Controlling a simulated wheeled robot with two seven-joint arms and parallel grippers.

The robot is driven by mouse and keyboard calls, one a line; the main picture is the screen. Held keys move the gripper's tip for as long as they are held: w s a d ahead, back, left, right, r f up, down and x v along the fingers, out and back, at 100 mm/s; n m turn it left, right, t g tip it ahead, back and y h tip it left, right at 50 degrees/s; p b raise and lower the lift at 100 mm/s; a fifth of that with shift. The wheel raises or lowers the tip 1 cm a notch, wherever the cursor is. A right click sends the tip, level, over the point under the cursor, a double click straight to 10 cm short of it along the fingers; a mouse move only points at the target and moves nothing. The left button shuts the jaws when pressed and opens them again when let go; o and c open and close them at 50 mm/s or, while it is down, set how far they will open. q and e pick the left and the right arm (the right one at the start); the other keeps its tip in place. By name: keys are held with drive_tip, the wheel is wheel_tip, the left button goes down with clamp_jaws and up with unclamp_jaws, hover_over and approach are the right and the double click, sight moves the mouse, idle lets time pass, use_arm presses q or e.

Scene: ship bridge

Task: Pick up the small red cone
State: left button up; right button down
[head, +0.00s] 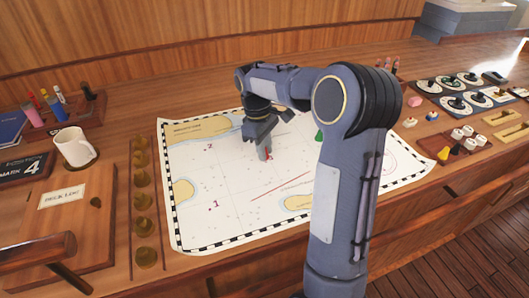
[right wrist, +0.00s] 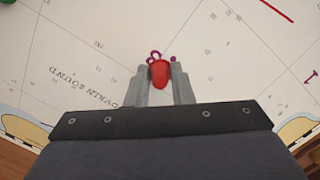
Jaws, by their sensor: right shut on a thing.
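The small red cone (right wrist: 160,74) sits between the two fingers of my right gripper (right wrist: 162,82) in the right wrist view, with a finger against each side. In the head view the right gripper (head: 265,152) points down over the middle of the chart, and only a bit of the red cone (head: 269,156) shows beside the fingertips. I cannot tell whether the cone still touches the chart. My left gripper is not in either view.
The chart (head: 200,225) lies flat on the wooden desk. A green piece (head: 319,134) stands on it, partly behind my arm. A row of brass pieces (head: 142,200) and a white mug (head: 75,148) are at left. Dials and small blocks (head: 470,135) fill the right.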

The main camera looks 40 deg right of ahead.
drive_tip(key=shift+r, duration=0.35)
wheel_tip(320, 180, up, 2)
drive_tip(key=shift+r, duration=0.1)
drive_tip(key=s+a+r+b, duration=0.1)
drive_tip(key=s+a+r, duration=0.8)
drive_tip(key=s+r, duration=0.1)
drive_tip(key=shift+s, duration=0.4)
